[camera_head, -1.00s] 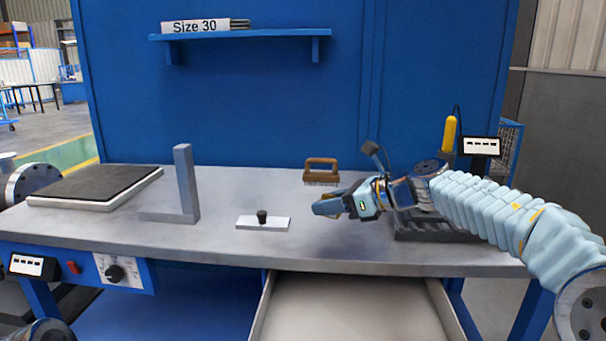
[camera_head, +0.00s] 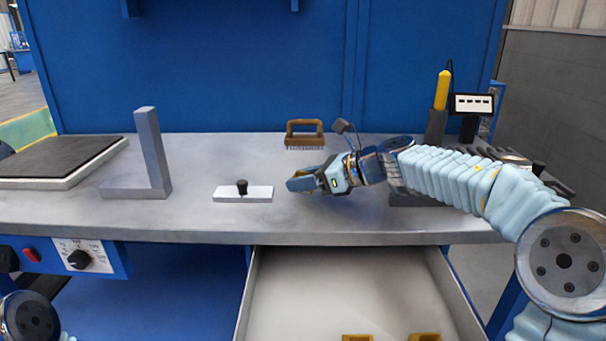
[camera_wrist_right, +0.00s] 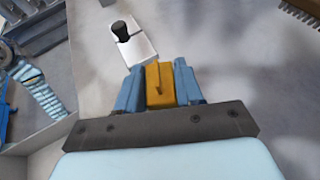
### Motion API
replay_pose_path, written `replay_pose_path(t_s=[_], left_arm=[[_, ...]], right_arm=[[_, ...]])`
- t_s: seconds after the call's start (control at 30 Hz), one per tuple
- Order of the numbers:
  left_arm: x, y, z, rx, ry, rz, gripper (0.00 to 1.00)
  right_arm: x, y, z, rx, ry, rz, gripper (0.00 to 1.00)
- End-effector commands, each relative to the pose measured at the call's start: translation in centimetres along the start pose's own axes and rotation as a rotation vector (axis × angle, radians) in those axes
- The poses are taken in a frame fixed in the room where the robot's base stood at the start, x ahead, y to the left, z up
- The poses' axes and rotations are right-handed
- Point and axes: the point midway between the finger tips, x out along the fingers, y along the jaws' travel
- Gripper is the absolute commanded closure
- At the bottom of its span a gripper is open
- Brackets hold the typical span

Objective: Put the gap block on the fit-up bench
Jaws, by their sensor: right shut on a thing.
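My right gripper (camera_head: 291,185) is shut on a yellow-orange block, the gap block (camera_wrist_right: 160,85), which shows clearly between the blue fingers in the right wrist view (camera_wrist_right: 158,88). In the head view the fingers mostly hide the block. The gripper is low over the grey top of the fit-up bench (camera_head: 330,220), just right of a white plate with a black knob (camera_head: 258,194). I cannot tell whether the block touches the bench top. My left gripper is out of view.
A grey upright angle piece (camera_head: 150,150) and a dark-topped slab (camera_head: 55,160) occupy the left. A wooden-handled brush (camera_head: 305,132) stands behind the gripper. The open drawer (camera_head: 340,290) holds yellow pieces (camera_head: 425,337) at its near edge. Bare bench lies in front of the gripper.

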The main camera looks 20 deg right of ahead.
Motion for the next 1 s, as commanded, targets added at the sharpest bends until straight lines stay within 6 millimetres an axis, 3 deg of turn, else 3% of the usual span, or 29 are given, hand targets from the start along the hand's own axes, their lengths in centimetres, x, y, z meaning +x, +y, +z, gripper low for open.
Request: replay_pose_path(t_s=[1.0], left_arm=[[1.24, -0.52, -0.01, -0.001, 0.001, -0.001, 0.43]], right_arm=[[0.58, 0.03, -1.31, -0.001, -0.002, 0.000, 1.00]])
